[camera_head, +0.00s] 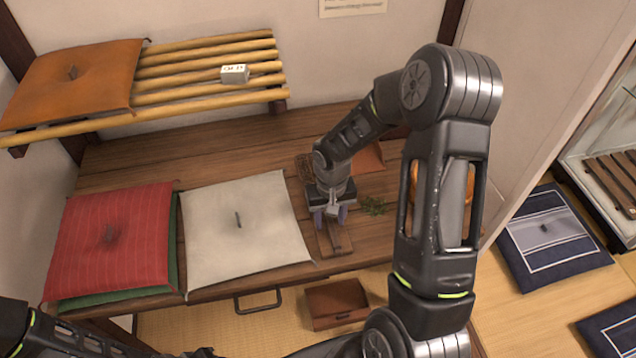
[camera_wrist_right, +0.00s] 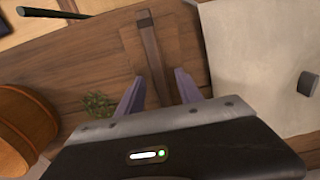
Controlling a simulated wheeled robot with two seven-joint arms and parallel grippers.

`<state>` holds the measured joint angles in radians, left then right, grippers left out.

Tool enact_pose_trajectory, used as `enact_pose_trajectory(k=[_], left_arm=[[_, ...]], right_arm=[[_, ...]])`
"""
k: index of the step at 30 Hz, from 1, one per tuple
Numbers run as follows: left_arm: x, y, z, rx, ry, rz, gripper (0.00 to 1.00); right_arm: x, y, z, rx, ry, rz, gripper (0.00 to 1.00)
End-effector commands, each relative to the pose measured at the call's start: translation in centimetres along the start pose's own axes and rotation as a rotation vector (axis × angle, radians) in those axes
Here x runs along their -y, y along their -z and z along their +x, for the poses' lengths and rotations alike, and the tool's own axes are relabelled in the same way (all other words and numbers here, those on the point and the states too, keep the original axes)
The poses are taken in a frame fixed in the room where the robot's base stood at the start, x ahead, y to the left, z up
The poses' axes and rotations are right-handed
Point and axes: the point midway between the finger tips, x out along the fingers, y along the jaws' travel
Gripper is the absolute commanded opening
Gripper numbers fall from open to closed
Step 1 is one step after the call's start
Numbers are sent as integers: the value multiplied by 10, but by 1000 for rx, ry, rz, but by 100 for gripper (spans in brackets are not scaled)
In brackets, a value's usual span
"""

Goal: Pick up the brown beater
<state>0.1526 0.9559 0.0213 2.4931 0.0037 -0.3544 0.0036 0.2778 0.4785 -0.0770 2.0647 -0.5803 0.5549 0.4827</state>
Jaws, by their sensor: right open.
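The brown beater (camera_wrist_right: 148,45) appears as a narrow brown bar over a flatter brown wooden piece in the right wrist view. In the head view its near part (camera_head: 336,240) lies at the front of the wooden table. A brown woven patch (camera_head: 304,166) shows behind the gripper; I cannot tell whether it joins the bar. My right gripper (camera_head: 330,216) points down over the bar, open, with purple fingers. In the right wrist view the gripper (camera_wrist_right: 157,88) has one finger on each side of the bar, apart from it. My left gripper is out of view.
A white cushion (camera_head: 255,215) lies left of the gripper, with a red cushion (camera_head: 112,235) beyond. A green sprig (camera_head: 374,206) and an orange round thing (camera_wrist_right: 25,125) are on the other side.

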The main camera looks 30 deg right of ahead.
Motion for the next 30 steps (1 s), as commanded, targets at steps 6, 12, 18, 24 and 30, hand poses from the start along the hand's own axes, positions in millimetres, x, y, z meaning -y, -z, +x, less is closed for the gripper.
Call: enact_pose_trajectory(k=[6,12,18,24,30], left_arm=[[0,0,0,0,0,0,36],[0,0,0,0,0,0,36],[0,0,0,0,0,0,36],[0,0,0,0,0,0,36],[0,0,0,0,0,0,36]], right_arm=[[0,0,0,-1,0,0,43],[0,0,0,-1,0,0,43],[0,0,0,-1,0,0,35],[0,0,-1,-1,0,0,18],[0,0,-1,-1,0,0,2]])
